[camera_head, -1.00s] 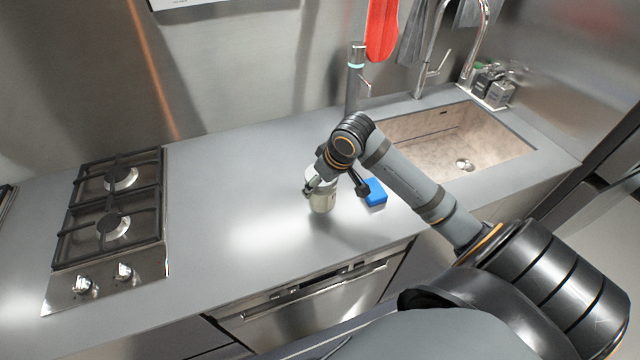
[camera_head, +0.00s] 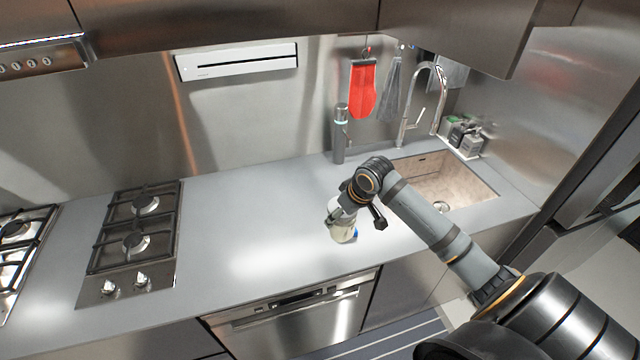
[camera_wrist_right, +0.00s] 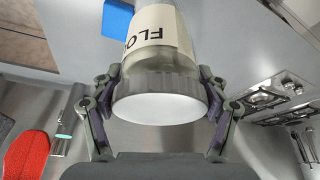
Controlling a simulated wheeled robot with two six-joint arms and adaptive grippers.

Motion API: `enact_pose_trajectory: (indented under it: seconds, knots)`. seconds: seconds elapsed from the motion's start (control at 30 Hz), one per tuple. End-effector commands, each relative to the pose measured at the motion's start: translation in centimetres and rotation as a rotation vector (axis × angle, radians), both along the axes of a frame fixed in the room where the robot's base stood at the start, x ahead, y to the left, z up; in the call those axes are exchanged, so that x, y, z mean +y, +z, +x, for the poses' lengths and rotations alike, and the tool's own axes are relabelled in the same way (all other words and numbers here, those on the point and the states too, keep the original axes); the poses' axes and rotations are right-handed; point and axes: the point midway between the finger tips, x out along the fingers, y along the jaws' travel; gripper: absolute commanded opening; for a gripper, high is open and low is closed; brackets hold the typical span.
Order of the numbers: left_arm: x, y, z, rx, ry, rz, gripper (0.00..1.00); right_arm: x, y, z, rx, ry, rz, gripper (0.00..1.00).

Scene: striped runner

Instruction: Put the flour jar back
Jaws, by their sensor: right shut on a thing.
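The flour jar (camera_head: 343,232) is a pale jar with a grey lid and a cream label. In the right wrist view the jar (camera_wrist_right: 158,28) shows the letters "FLO" on its label. My right gripper (camera_wrist_right: 160,108) is shut on the jar near its lid, with one finger on each side. In the head view the right gripper (camera_head: 342,208) and arm partly cover the jar's top. The jar leans slightly; I cannot tell whether its base touches the counter. My left gripper is not in view.
A blue block (camera_wrist_right: 117,18) lies beside the jar, mostly hidden in the head view. The grey counter (camera_head: 245,220) is clear left of the jar up to the gas hob (camera_head: 135,240). A sink (camera_head: 450,180), tap (camera_head: 405,125) and dark cylinder (camera_head: 339,135) are behind and right.

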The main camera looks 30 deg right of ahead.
Motion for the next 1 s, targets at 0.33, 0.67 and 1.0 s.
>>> enact_pose_trajectory:
  seconds: [0.33,0.67,1.0]
  knots:
    - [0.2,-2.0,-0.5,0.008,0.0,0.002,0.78,1.6,-2.2,0.6,-0.005,-0.006,0.01,0.14]
    - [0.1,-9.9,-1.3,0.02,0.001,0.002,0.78,10.6,-9.2,2.5,-0.006,-0.087,0.016,0.14]
    - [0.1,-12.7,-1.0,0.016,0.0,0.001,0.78,15.4,-9.9,2.2,-0.003,-0.147,0.005,0.14]
